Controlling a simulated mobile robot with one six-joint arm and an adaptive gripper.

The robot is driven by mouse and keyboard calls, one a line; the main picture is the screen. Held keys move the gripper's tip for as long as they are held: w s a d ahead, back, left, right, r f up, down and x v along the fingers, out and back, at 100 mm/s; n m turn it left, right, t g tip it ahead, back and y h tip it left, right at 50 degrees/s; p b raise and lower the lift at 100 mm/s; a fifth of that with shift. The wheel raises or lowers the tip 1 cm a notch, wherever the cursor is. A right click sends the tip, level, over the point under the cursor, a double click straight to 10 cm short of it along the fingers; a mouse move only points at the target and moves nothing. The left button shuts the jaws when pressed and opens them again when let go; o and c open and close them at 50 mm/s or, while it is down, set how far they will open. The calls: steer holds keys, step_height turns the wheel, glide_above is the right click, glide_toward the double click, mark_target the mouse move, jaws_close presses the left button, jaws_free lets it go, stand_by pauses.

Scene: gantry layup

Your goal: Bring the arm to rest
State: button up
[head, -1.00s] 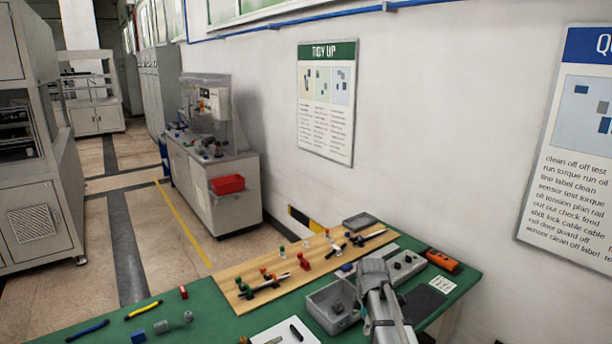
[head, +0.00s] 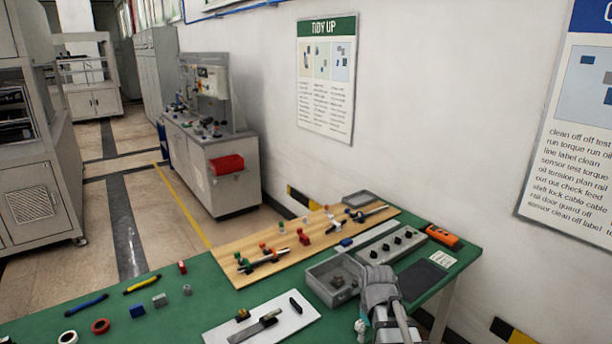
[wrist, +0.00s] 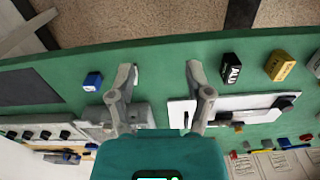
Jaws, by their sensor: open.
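My arm shows at the lower right of the head view, a grey link (head: 383,298) over the front edge of the green bench, close to the grey bin. My gripper (wrist: 160,72) is in the wrist view, its two fingers spread wide apart with nothing between them. Green bench top shows behind the fingertips. A blue block (wrist: 92,81) lies left of the left finger, and a black labelled block (wrist: 231,68) lies right of the right finger, both apart from it. The fingers cannot be made out clearly in the head view.
The green bench (head: 225,310) carries a wooden board (head: 225,268) with small parts, the grey bin (head: 313,284), a white plate (head: 290,322), a grey switch box (head: 375,251) and an orange device (head: 443,236). A wall stands behind. A yellow block (wrist: 280,65) lies near the bench edge.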

steer(key=s+f+m+b, duration=0.2)
steer(key=s+f+m, duration=0.1)
steer(key=s+m, duration=0.2)
steer(key=shift+s+m, duration=0.4)
steer(key=shift+m, duration=0.4)
stand_by(0.6)
